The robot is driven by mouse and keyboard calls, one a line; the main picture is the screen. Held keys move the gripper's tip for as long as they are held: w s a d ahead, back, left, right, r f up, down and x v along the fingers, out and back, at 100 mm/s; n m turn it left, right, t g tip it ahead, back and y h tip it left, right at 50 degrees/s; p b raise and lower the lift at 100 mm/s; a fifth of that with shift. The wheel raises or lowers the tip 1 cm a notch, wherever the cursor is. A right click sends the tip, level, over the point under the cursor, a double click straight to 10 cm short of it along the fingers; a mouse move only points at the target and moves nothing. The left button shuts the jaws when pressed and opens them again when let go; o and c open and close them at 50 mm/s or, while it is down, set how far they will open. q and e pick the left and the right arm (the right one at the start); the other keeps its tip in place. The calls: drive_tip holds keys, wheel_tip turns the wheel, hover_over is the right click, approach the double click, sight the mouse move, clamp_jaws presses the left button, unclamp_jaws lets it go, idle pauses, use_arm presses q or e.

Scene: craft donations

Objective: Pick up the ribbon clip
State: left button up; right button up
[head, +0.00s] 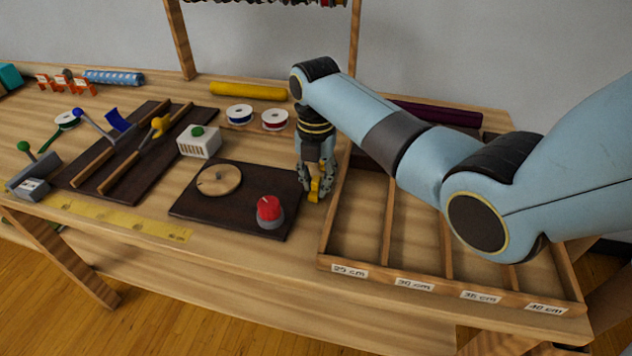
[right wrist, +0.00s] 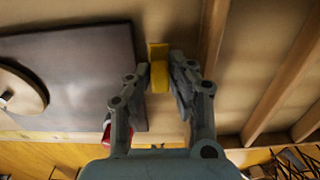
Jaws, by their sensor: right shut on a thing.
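A yellow ribbon clip (head: 314,189) is between the fingertips of my right gripper (head: 316,185) in the head view. The gripper points down beside the dark board's right edge, just left of the divided tray. In the right wrist view, the yellow clip (right wrist: 159,68) sits between the two fingers of my right gripper (right wrist: 160,80), which are shut on it. I cannot tell whether the clip touches the table. My left gripper is not in view.
A dark board (head: 190,208) with a round wooden disc (head: 219,180) and a red knob (head: 270,212) lies left of the gripper. The divided wooden tray (head: 325,250) with length labels stands to the right. Ribbon spools (head: 275,120) and a yellow roll (head: 248,91) are behind.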

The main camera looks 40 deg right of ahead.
sight(320, 182)
drive_tip(key=r, duration=0.2)
drive_tip(key=s+r, duration=0.1)
drive_tip(key=r, duration=0.1)
drive_tip(key=shift+r+p, duration=0.3)
drive_tip(key=shift+p, duration=0.05)
drive_tip(key=s+r, duration=0.6)
drive_tip(key=s, duration=0.4)
drive_tip(key=shift+s+d+p, duration=0.35)
drive_tip(key=shift+d+p, duration=0.1)
drive_tip(key=shift+r, duration=0.1)
